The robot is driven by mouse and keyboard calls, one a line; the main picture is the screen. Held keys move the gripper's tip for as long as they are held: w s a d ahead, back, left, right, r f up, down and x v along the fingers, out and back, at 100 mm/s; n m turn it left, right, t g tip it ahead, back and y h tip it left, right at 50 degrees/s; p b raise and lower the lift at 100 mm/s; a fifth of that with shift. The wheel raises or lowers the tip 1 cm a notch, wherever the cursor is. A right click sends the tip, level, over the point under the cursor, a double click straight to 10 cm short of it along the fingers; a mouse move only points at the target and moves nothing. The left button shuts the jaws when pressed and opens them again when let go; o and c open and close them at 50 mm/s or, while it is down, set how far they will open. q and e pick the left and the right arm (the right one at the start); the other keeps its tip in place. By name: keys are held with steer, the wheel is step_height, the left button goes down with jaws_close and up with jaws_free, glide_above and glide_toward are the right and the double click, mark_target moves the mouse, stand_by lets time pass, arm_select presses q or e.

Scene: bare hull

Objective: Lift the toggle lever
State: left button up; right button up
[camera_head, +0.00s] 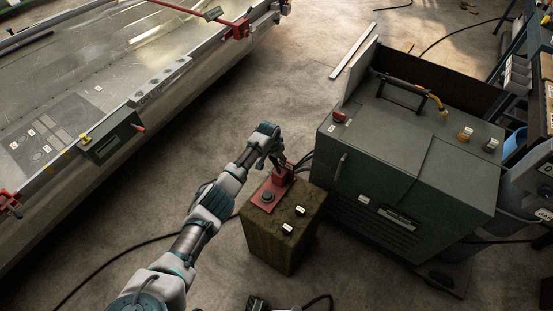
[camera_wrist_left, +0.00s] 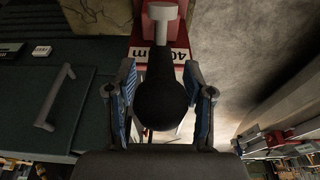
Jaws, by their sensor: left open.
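A red toggle clamp base (camera_head: 268,196) with a dark round part sits on top of a box (camera_head: 282,236) in the head view. My left gripper (camera_head: 279,163) reaches down over its far end and hides much of the lever there. In the left wrist view the toggle lever's black rounded grip (camera_wrist_left: 161,100) stands between the two blue-padded fingers of my left gripper (camera_wrist_left: 160,66), which is open around it. A pale grey part (camera_wrist_left: 162,12) and a red part with a "40 mm" label (camera_wrist_left: 180,56) lie beyond the grip. My right gripper does not show.
A large dark green cabinet (camera_head: 380,190) stands close right of the box, with hoses between them. A long metal hull panel (camera_head: 110,75) with red clamps (camera_head: 238,29) lies at the left. A cable (camera_head: 110,265) crosses the floor. Bare floor (camera_head: 180,150) separates hull and box.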

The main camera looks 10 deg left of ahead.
arm_select(q)
steer(key=shift+r, duration=0.1)
steer(key=shift+s+r, duration=0.15)
steer(key=v, duration=1.1)
steer(key=shift+r, duration=0.2)
stand_by(0.6)
